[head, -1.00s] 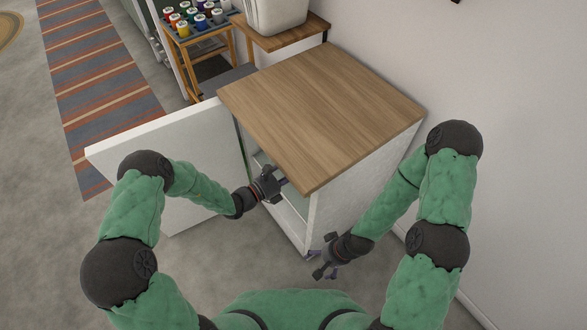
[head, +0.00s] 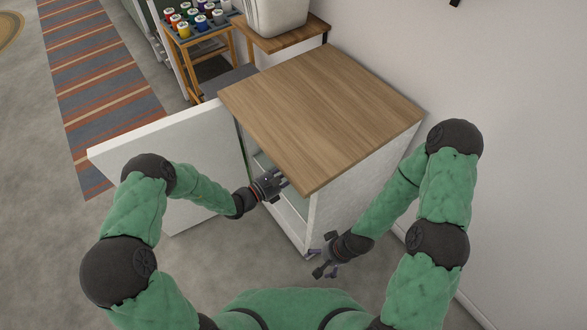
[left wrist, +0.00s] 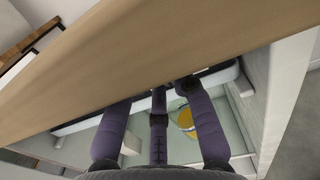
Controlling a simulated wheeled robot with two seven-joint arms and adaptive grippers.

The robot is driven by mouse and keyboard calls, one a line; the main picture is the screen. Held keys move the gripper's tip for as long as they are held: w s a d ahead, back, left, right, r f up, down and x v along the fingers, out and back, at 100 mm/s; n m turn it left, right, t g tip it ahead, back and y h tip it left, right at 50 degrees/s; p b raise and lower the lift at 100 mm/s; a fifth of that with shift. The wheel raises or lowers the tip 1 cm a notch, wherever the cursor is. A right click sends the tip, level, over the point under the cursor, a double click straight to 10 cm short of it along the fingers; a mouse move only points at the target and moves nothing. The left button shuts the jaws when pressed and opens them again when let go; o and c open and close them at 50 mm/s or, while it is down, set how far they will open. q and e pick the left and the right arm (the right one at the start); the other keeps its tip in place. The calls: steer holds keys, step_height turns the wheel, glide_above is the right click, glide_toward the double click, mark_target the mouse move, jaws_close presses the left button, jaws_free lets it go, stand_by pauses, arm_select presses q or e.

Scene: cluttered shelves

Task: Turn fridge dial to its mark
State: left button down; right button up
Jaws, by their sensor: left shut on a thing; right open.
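The small white fridge (head: 314,225) stands open under a wooden top (head: 325,110), with its door (head: 190,150) swung out to the left. My left gripper (head: 283,180) reaches into the opening just under the top's front edge. In the left wrist view its purple fingers (left wrist: 168,92) reach up to a dark strip (left wrist: 215,80) under the top and are shut on the fridge dial. The dial and its mark are hidden by the fingers and the wooden edge. My right gripper (head: 325,262) is open and empty, low by the fridge's front right corner.
A yellow round item (left wrist: 187,120) sits inside the fridge, behind the fingers. The open door flanks my left arm. The wall (head: 500,120) runs close on the right. A stand with several coloured bottles (head: 200,22) and a white bin (head: 275,15) are behind the fridge.

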arm_select(q)
steer(key=c, duration=1.1)
jaws_free()
steer(key=shift+o, duration=0.2)
steer(key=shift+n, duration=0.3)
arm_select(e)
steer(key=shift+f, duration=0.1)
